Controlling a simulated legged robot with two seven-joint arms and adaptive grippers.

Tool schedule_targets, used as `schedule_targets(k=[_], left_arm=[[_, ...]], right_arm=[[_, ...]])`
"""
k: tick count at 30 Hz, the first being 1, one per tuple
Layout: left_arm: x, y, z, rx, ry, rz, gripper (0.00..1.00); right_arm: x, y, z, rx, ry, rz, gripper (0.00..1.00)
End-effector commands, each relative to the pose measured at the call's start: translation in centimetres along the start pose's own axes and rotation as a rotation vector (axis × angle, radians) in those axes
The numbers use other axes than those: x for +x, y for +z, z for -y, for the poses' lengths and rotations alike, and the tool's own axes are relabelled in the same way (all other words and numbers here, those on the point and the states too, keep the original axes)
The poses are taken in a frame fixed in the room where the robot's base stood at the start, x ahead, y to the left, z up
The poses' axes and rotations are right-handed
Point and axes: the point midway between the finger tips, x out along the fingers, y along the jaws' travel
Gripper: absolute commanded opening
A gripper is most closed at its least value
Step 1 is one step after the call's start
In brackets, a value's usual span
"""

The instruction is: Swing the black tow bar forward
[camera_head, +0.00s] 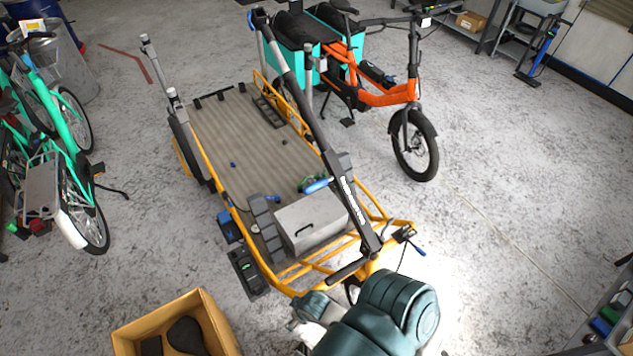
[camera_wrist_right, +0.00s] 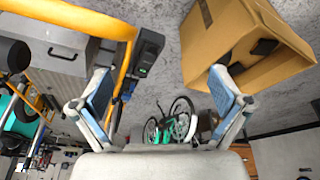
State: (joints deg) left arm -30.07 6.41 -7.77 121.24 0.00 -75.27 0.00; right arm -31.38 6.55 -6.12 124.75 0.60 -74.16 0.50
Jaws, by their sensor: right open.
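The black tow bar (camera_head: 318,125) is a long dark bar with a blue tip at its far upper-left end. It slants back over the yellow-framed cargo trailer (camera_head: 205,160), from a pivot near the trailer's front up toward the far side. My right gripper (camera_head: 303,318) is in front of the trailer at the bottom of the head view, apart from the bar. In the right wrist view my right gripper (camera_wrist_right: 158,92) is open with nothing between its fingers. The tow bar cannot be made out there. My left gripper is not in view.
A grey metal box (camera_head: 312,222) sits on the trailer's front deck. An open cardboard box (camera_head: 208,312) stands on the floor at lower left, close to my right gripper. An orange cargo bike (camera_head: 385,97) stands behind; green bikes (camera_head: 62,150) stand left.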

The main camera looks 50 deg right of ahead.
Motion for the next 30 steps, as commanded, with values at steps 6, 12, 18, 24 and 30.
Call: schedule_targets(k=[6, 12, 18, 24, 30], left_arm=[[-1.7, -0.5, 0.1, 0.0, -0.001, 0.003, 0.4], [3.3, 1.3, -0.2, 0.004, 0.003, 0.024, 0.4], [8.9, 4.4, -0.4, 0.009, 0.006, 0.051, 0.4], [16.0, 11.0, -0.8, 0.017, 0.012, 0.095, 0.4], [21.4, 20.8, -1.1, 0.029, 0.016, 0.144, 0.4]], right_arm=[[-7.5, -3.8, -3.1, 0.072, 0.038, -0.178, 1.0], [-8.2, -5.6, -6.2, 0.134, 0.073, -0.334, 1.0], [-8.6, -6.7, -9.6, 0.191, 0.115, -0.488, 1.0], [-9.9, -7.1, -15.1, 0.261, 0.188, -0.714, 1.0], [-14.1, -5.9, -22.1, 0.308, 0.297, -1.016, 1.0]])
